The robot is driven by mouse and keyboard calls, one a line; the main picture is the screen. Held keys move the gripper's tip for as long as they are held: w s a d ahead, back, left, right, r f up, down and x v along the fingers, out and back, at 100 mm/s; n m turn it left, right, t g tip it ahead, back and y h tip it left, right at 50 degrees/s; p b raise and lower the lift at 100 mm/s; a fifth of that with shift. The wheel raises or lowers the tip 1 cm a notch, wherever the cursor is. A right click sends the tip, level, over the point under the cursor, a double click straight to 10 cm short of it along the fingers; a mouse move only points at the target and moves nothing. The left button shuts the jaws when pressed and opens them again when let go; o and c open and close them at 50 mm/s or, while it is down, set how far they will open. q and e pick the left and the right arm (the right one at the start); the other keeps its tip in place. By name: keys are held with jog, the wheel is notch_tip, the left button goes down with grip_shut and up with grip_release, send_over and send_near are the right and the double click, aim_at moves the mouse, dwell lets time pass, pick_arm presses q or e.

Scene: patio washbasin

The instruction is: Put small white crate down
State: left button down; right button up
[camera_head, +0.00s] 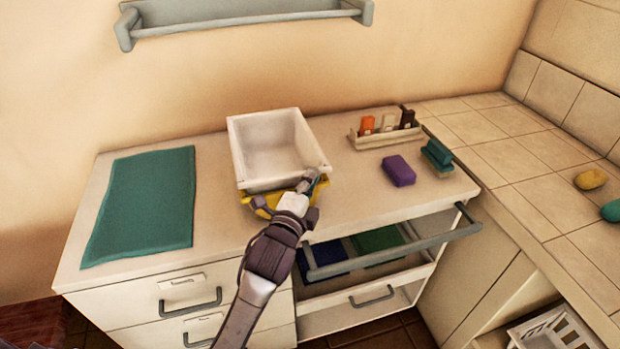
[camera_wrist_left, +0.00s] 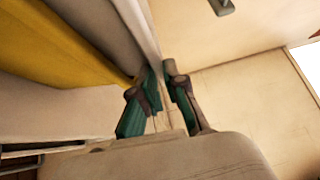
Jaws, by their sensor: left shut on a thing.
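The small white crate (camera_head: 278,182) is an open, empty box over the middle of the counter in the head view. A yellow thing (camera_head: 262,206) shows under its front edge; the crate hides most of it, and I cannot tell whether they touch. My left gripper (camera_head: 311,182) is shut on the crate's rim at its front right corner. In the left wrist view, the gripper's fingers (camera_wrist_left: 162,98) close around the thin crate wall, and the yellow thing (camera_wrist_left: 55,45) fills the upper left. My right gripper is not in view.
The counter (camera_head: 218,190) holds a green mat (camera_head: 142,205) at left. At right are a holder (camera_head: 375,140) with small items, a purple block (camera_head: 398,170) and a green block (camera_head: 437,157). An open drawer (camera_head: 400,245) juts out below. Bare counter lies between mat and crate.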

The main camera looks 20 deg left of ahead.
pick_arm(q)
jog(key=shift+f, duration=0.15)
jog(key=c, duration=1.3)
grip_release()
jog(key=shift+o, duration=0.5)
jog(key=s+b, duration=0.1)
jog(key=s, duration=1.1)
jog(key=shift+a+r, duration=0.2)
jog(key=shift+r, duration=0.05)
